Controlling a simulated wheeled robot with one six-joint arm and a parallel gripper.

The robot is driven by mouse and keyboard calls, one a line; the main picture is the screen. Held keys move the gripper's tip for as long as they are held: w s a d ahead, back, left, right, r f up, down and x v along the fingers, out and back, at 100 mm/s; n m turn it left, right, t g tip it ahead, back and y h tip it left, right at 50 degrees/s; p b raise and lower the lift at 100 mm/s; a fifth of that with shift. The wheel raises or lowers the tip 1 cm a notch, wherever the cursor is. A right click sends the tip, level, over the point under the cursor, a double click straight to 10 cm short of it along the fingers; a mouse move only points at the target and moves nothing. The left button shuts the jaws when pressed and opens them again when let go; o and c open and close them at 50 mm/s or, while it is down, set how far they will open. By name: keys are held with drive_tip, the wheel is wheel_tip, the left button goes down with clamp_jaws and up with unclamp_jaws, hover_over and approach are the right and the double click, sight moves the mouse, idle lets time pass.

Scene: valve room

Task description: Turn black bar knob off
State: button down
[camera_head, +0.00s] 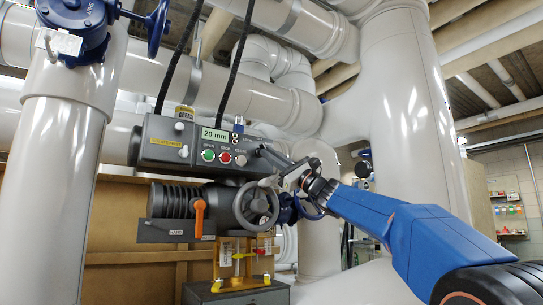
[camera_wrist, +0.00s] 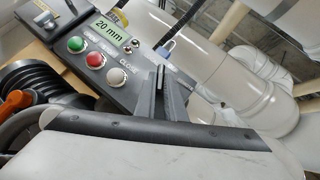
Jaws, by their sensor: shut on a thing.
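The grey control box (camera_head: 165,142) carries a green display, a green button, a red button and a pale button in a row. In the wrist view the box (camera_wrist: 140,62) runs diagonally across the upper middle. My gripper (camera_head: 264,151) reaches in from the right to the right end of the box's front face. In the wrist view its fingers (camera_wrist: 162,75) are close together at the panel, right of the pale button (camera_wrist: 115,77). They are shut on the black bar knob, which is mostly hidden between them. The knob's exact angle cannot be told.
A grey handwheel (camera_head: 256,206) and a ribbed black actuator with an orange lever (camera_head: 199,217) sit just below the box. A padlock (camera_wrist: 168,46) is near the fingers. Large white pipes (camera_head: 395,90) stand behind and right. Black cables (camera_head: 238,65) rise above the box.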

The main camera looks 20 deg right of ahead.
drive_tip(key=shift+m+t, duration=0.3)
drive_tip(key=c, duration=1.8)
unclamp_jaws()
drive_tip(key=shift+c, duration=0.2)
drive_tip(key=v, duration=1.7)
drive_tip(key=shift+s, duration=0.2)
drive_tip(key=shift+o, duration=0.4)
drive_tip(key=shift+d+f, duration=0.1)
